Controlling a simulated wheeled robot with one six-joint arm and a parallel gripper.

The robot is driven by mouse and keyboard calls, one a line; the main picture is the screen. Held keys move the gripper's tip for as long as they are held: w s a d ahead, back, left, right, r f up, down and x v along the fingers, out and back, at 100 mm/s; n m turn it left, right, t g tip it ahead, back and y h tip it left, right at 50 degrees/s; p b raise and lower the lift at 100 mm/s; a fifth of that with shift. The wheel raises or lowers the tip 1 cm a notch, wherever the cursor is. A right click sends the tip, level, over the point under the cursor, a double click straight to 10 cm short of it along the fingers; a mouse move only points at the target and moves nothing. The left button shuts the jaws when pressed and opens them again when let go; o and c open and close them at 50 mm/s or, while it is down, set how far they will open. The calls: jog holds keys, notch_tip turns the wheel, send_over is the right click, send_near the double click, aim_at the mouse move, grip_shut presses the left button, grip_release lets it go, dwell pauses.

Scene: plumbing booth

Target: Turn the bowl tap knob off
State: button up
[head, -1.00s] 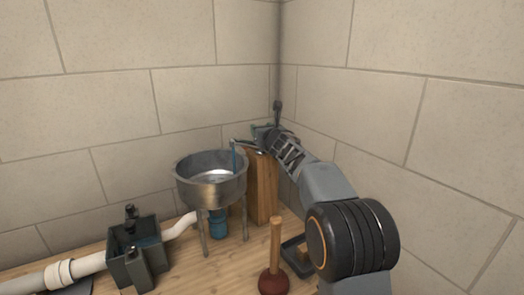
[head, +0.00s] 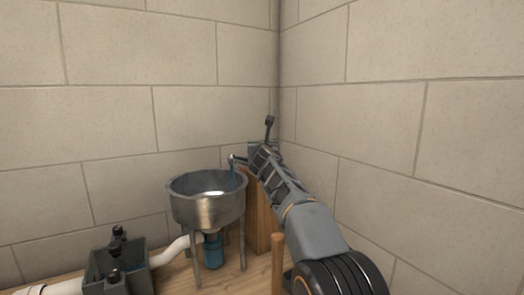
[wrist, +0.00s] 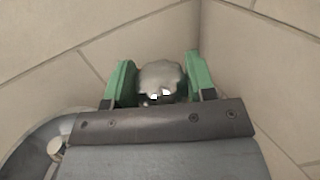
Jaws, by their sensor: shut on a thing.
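The bowl tap knob (wrist: 160,84) is a rounded silver knob between the two green fingers of my gripper (wrist: 160,64) in the wrist view. The fingers are shut on its sides. In the head view my gripper (head: 258,153) is at the tap on top of the wooden post, and my arm hides the knob there. The tap spout (head: 238,159) reaches left over the metal bowl (head: 207,211). A thin blue stream (head: 232,180) shows below the spout, going down into the bowl.
The bowl stands on metal legs beside the wooden post (head: 256,226), close to the wall corner. A blue trap (head: 213,250) hangs under it, joined to a white pipe (head: 180,248). A dark box (head: 118,270) stands at lower left. A wooden handle (head: 278,262) rises near my arm.

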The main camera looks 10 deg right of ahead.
jog(key=o, duration=0.9)
jog(key=shift+s+a+b, duration=0.4)
jog(key=shift+s+b, duration=0.25)
jog(key=shift+s, duration=1.65)
jog(key=shift+s+a+b, duration=0.4)
jog(key=shift+s+b, duration=0.2)
jog(key=shift+s, duration=1.65)
jog(key=shift+s+a+b, duration=0.4)
jog(key=shift+s+b, duration=0.25)
jog(key=shift+s, duration=1.65)
jog(key=shift+r, duration=0.1)
